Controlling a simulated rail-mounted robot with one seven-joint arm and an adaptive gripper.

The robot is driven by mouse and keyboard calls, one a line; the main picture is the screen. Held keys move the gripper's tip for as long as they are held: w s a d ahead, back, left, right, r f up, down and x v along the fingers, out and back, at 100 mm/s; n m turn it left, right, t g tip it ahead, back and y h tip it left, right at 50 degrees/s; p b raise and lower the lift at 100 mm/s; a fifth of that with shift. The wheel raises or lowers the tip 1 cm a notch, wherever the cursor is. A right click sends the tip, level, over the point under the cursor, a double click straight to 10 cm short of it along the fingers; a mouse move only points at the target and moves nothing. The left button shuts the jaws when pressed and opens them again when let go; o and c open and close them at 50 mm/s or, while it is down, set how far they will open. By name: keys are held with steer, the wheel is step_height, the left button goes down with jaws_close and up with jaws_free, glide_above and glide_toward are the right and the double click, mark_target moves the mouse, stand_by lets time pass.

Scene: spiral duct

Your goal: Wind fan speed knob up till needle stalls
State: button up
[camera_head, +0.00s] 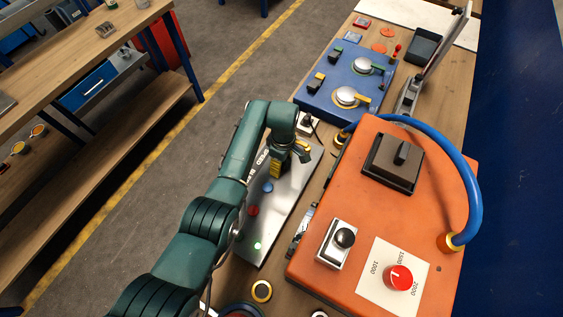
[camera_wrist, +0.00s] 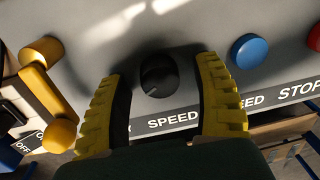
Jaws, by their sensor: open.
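A round black knob (camera_wrist: 158,76) sits on the grey metal panel (camera_wrist: 110,30) above a label reading SPEED, in the wrist view. A small mark shows on its face. My gripper (camera_wrist: 160,72) is open, with one yellow ribbed finger on each side of the knob and a visible gap to each. In the head view my gripper (camera_head: 280,165) is over the upper part of the silver panel (camera_head: 283,217) and hides the knob. No gauge needle can be made out. A red dial (camera_head: 398,278) on the orange box has a scale marked 1000, 1500, 2000.
A blue button (camera_wrist: 249,51) is right of the knob, and a yellow-ended part (camera_wrist: 42,52) with an OFF label is left. The orange box (camera_head: 340,195) with a blue hose (camera_head: 468,170) stands right of the panel. A blue box (camera_head: 318,100) with dials stands beyond.

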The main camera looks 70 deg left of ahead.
jaws_close()
stand_by(0.3)
